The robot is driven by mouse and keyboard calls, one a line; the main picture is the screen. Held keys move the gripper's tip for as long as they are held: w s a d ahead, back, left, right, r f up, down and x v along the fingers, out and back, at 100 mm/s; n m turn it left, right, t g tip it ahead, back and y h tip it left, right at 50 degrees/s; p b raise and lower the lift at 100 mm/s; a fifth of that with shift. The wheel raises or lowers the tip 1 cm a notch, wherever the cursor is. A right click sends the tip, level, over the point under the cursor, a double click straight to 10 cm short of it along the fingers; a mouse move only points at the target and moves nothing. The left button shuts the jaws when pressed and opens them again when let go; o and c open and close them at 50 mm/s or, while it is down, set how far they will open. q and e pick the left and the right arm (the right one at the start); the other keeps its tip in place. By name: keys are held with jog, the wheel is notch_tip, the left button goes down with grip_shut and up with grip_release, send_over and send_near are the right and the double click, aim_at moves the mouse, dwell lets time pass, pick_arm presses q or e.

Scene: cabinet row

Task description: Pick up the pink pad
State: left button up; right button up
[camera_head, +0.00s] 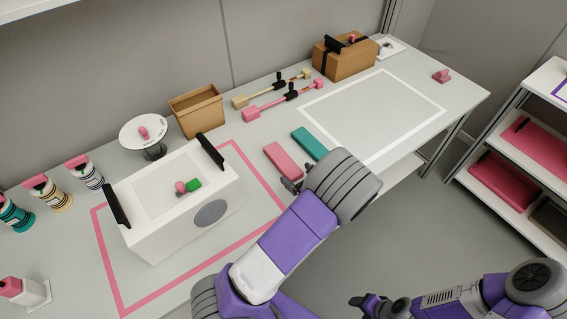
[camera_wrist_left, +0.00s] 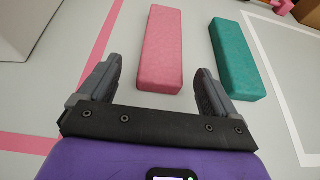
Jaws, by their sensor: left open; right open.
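The pink pad (camera_head: 283,160) lies flat on the table, just right of the pink taped outline in the head view. It also shows in the left wrist view (camera_wrist_left: 163,48), with its near end between the fingers and slightly ahead of them. My left gripper (camera_head: 291,186) is open and empty, close to the near end of the pad; its fingers show wide apart in the wrist view (camera_wrist_left: 157,82). My wrist hides part of the gripper in the head view. My right gripper (camera_head: 368,303) is open and away from the table, low in the head view.
A teal pad (camera_head: 309,143) lies close to the right of the pink pad. A white box with black handles (camera_head: 168,232) stands to the left inside the pink outline. The white taped rectangle (camera_head: 375,112) at right is empty. Pink and tan tools (camera_head: 284,99) lie behind.

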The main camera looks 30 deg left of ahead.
aim_at(289, 167)
pick_arm(q)
jog(key=b+x, duration=0.2)
jog(key=x, duration=0.3)
jog(key=shift+w+a, duration=0.15)
jog(key=shift+w, duration=0.1)
jog(key=shift+r, duration=0.1)
jog(key=shift+c, duration=0.3)
jog(key=c, duration=1)
